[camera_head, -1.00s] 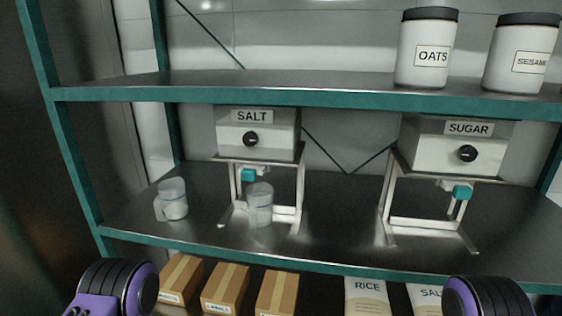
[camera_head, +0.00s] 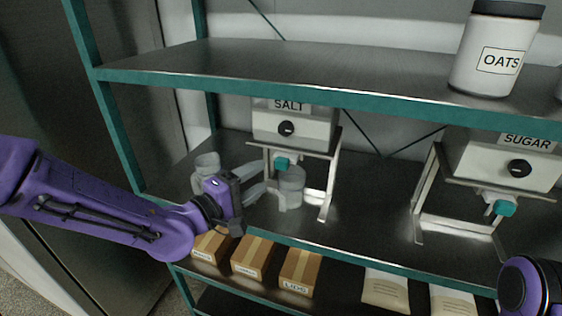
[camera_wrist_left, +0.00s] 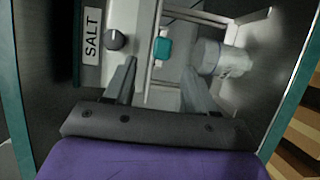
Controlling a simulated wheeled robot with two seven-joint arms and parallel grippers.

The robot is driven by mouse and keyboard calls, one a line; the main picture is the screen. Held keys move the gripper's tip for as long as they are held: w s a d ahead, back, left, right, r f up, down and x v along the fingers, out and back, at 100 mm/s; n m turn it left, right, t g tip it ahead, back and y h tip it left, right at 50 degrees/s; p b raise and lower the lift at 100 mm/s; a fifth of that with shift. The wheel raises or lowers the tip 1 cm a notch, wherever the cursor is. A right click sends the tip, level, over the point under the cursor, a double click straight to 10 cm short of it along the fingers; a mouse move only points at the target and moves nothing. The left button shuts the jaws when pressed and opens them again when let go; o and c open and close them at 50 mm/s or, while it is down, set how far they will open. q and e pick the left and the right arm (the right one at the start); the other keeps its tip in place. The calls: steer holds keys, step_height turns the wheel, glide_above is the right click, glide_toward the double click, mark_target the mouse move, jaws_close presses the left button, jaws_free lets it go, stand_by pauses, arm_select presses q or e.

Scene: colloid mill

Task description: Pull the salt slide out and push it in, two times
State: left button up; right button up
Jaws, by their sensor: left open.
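The salt dispenser (camera_head: 294,122) is a white box labelled SALT with a black knob, on a metal stand on the middle shelf. Its teal slide handle (camera_head: 282,163) sticks out below the box; in the left wrist view the teal handle (camera_wrist_left: 162,49) lies ahead, between the lines of the two fingers.
The sugar dispenser (camera_head: 500,163) stands at the right. The upper shelf edge (camera_head: 300,97) runs above. Cardboard boxes (camera_head: 252,257) and bags sit on the lower shelf.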

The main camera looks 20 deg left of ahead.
mark_target(279, 166)
arm_select(q)
steer(key=p+x, duration=0.2)
steer(key=x, duration=0.7)
steer(key=shift+f, duration=0.2)
arm_select(e)
steer(key=shift+r, duration=0.45)
arm_select(q)
steer(key=shift+c, duration=0.3)
jaws_close()
arm_select(e)
steer(key=shift+w, duration=0.1)
